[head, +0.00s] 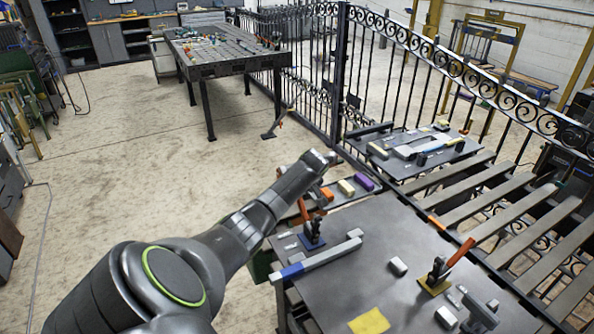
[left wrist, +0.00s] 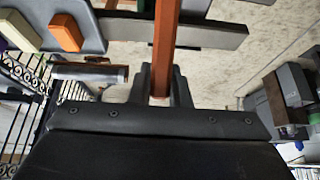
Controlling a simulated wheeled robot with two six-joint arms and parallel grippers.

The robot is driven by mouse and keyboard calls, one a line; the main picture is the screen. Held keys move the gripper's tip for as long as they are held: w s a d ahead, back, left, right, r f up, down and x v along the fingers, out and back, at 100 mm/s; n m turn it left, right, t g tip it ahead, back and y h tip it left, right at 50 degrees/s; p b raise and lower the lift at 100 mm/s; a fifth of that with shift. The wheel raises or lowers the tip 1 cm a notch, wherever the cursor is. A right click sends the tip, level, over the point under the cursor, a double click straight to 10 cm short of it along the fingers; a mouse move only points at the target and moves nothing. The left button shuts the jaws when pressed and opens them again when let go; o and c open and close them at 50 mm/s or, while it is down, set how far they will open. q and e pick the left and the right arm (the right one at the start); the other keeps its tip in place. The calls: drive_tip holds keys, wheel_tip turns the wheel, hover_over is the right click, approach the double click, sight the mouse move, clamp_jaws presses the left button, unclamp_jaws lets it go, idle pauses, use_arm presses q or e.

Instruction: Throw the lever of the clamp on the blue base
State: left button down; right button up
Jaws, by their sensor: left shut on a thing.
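The clamp on the blue base (head: 312,242) stands on the dark table in the head view. Its orange lever (head: 303,209) points up, partly hidden by my left arm. In the left wrist view the orange lever (left wrist: 166,40) runs between the fingers of my left gripper (left wrist: 162,85), which is shut on it. In the head view that gripper is mostly hidden behind my arm. My right gripper is not in view.
A second clamp with an orange lever stands on a yellow base (head: 434,285) to the right. A long grey bar with a blue end (head: 318,258) lies near the blue base. Beyond are a tray with orange, yellow and purple blocks (head: 364,181) and an iron gate (head: 345,70).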

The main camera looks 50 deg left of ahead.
use_arm(q)
drive_tip(key=c, duration=1.6)
unclamp_jaws()
drive_tip(key=shift+c, duration=0.2)
drive_tip(key=shift+o, duration=1.4)
drive_tip(key=shift+a+f, duration=0.15)
drive_tip(key=v, duration=1.7)
drive_tip(key=shift+r+p, duration=0.2)
drive_tip(key=shift+p, duration=0.1)
drive_tip(key=shift+f, duration=0.1)
